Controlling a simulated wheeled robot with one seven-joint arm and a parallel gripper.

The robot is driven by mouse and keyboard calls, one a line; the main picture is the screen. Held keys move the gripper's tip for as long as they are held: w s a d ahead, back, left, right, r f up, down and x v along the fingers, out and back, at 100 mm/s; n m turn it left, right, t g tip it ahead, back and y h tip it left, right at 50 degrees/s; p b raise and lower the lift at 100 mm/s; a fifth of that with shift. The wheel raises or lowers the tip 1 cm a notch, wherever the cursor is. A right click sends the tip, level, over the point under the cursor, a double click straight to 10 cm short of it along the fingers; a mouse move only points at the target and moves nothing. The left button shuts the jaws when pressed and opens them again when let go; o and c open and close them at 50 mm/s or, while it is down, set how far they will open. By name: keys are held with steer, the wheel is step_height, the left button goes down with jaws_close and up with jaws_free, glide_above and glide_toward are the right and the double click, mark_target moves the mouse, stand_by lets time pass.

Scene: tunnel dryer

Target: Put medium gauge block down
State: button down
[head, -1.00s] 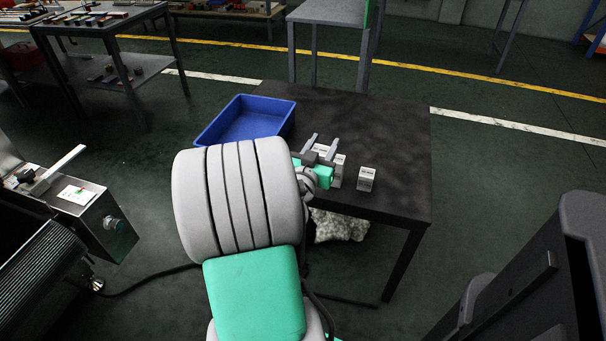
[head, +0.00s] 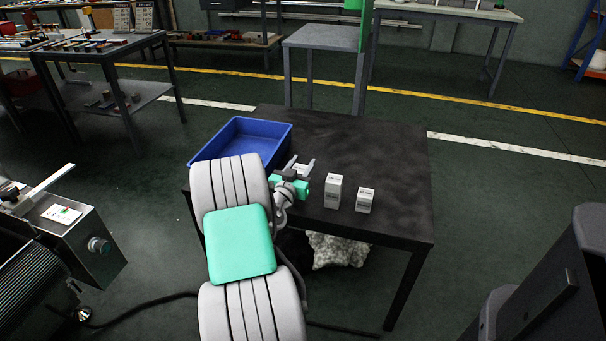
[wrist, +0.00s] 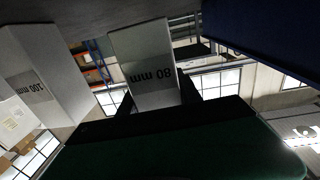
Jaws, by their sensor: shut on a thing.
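My gripper (head: 300,167) is shut on a white gauge block marked 80 mm, which shows between the fingers in the wrist view (wrist: 147,70). In the head view only a small pale part of this block is visible. Its far end is at or very near the dark tabletop; I cannot tell whether it touches. The picture in the wrist view is upside down. A taller white block (head: 333,191) stands upright on the table right of my gripper; the wrist view shows a block marked 100 mm (wrist: 38,85). A shorter white block (head: 365,200) stands further right.
The dark table (head: 385,155) has free room at its back and right. A blue tray (head: 228,163) sits at its left, close beside my gripper; its wall shows in the wrist view (wrist: 265,35). A steel machine (head: 75,235) stands on the left.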

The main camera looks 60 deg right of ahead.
step_height(320, 180, down, 2)
steer(key=shift+f+b, duration=0.2)
steer(key=shift+b, duration=0.15)
steer(key=c, duration=0.8)
jaws_free()
steer(key=shift+s+a, duration=0.1)
steer(key=shift+p, duration=0.4)
